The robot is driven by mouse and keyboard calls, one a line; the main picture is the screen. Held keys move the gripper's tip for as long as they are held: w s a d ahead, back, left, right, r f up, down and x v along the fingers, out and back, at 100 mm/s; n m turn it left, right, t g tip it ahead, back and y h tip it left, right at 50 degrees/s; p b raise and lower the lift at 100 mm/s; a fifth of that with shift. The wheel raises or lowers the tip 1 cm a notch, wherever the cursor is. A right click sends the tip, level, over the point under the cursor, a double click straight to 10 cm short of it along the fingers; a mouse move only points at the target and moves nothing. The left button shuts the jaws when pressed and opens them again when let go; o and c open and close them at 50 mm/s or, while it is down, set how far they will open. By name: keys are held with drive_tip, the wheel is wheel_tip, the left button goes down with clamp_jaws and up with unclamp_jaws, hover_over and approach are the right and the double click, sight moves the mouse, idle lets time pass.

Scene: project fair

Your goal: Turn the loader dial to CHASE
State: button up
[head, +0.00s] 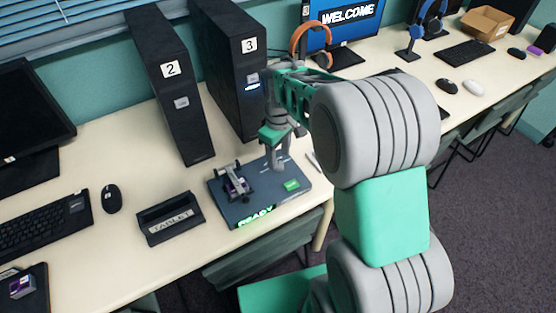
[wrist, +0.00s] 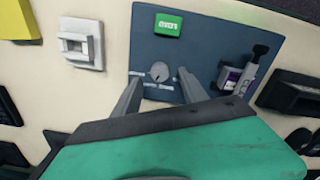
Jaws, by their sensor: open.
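The loader (head: 273,202) is a dark blue-grey panel on the table in the head view, with a lit READY sign (head: 257,217) on its front edge. It fills the middle of the wrist view (wrist: 205,45). Its dial (wrist: 159,72) is a small round grey knob with small white labels around it, too small to read. My gripper (wrist: 159,76) is open and empty, with one finger on each side of the dial in the wrist view. Contact with the panel cannot be told. In the head view my gripper (head: 279,163) hides the dial.
The loader carries a green button (wrist: 167,25) and a clamp-like slot with a purple-labelled piece (wrist: 238,78). A TABLET stand (head: 170,218) is left of it. Computer towers 2 (head: 172,90) and 3 (head: 228,75) stand behind. A white device (wrist: 81,43) lies beside the panel.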

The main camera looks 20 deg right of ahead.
sight(279, 164)
wheel_tip(279, 164, up, 5)
drive_tip(key=shift+f, duration=0.2)
